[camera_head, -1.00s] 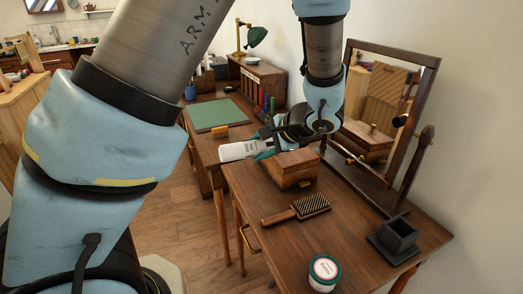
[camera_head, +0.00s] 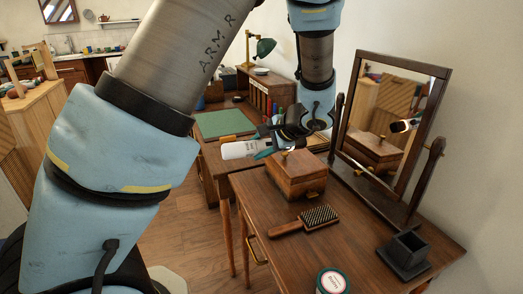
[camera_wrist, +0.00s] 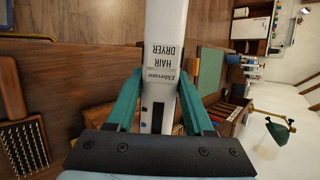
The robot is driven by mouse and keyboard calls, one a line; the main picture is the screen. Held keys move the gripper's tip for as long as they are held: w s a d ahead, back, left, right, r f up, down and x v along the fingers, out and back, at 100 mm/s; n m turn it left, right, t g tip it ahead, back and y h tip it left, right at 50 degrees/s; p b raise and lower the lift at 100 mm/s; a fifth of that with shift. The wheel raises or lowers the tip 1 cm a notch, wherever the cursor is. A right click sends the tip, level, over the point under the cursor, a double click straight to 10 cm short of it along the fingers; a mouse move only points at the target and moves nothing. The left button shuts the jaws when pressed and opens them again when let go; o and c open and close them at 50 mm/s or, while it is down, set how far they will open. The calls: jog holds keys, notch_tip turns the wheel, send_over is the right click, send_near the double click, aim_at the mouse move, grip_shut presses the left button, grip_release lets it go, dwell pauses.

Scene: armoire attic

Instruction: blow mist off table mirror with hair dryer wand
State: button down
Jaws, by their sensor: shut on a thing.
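The table mirror (camera_head: 377,124) stands in a dark wooden frame at the back right of the brown table. Its glass reflects the wooden box and a pale, dark-ended object; I cannot make out mist on it. My gripper (camera_head: 267,148) is shut on the white hair dryer wand (camera_head: 239,150) and holds it above the table's far left end, left of the mirror and apart from it. In the wrist view, the teal fingers (camera_wrist: 158,100) clasp the hair dryer wand (camera_wrist: 166,45) from both sides, with its "HAIR DRYER" label showing. The wand's far end is cut off there.
A hairbrush (camera_head: 307,219), a dark square holder (camera_head: 405,252) and a round jar (camera_head: 331,282) are on the table. A desk with a green mat (camera_head: 224,123) and lamp (camera_head: 262,48) is behind.

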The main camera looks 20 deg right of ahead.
jog(key=shift+w+a, duration=0.15)
jog(key=shift+w, duration=1)
jog(key=shift+s+f+b, duration=3)
jog(key=shift+s+b, duration=0.45)
jog(key=shift+s, duration=1.55)
jog(key=w, duration=1)
jog(key=shift+b, duration=0.45)
jog(key=shift+r, duration=0.1)
jog(key=s+r+p, duration=0.3)
jog(key=s+r, duration=0.2)
jog(key=shift+d+r+p, duration=0.25)
jog(key=shift+r+p, duration=0.05)
jog(key=shift+r, duration=0.1)
